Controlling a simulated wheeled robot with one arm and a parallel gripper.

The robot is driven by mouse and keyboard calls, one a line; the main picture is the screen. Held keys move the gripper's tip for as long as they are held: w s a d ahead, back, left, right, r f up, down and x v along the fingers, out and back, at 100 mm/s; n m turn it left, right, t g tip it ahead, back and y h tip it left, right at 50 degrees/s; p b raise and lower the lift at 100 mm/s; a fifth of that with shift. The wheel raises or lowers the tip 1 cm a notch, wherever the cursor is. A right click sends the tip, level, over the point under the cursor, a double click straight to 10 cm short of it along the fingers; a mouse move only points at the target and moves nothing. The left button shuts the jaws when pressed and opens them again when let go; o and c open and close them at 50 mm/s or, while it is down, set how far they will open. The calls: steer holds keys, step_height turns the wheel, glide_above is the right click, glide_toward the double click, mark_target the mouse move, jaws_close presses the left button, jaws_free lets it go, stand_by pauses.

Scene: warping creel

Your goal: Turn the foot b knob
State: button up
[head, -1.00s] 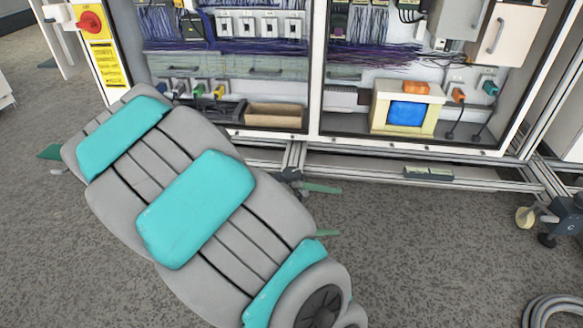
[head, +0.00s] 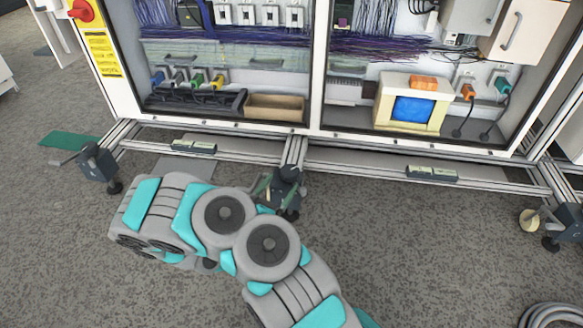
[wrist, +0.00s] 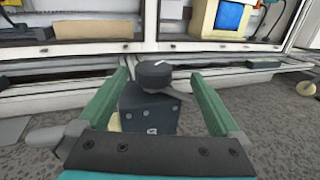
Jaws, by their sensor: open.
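A dark round knob (wrist: 153,74) with a white mark and a side lever sits on top of a dark foot block (wrist: 148,112) in the wrist view. A pale mark on the block is too small to read. The foot (head: 289,174) shows in the head view below the cabinet's middle post, partly hidden by my gripper. My gripper (wrist: 160,74) has its two green fingers spread, one on each side of the knob, with gaps visible. It also shows in the head view (head: 275,190) at this foot. I cannot tell whether the fingertips reach the knob's depth.
Other feet stand at the left (head: 95,161) and right (head: 566,220) of the frame. A metal rail (head: 360,160) runs low along the cabinet behind the knob. A coiled hose (head: 552,314) lies at the lower right. The grey floor in front is mostly clear.

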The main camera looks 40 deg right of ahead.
mark_target(285, 178)
steer(key=shift+w+a+f+n+t+y, duration=0.2)
steer(key=shift+f+n+t+y, duration=0.15)
steer(key=shift+f, duration=0.3)
steer(key=shift+w+d+f, duration=0.3)
steer(key=shift+d, duration=0.25)
steer(key=shift+b+x, duration=0.45)
steer(key=shift+x, duration=3.15)
steer(key=c, duration=1.2)
steer(key=shift+o, duration=0.2)
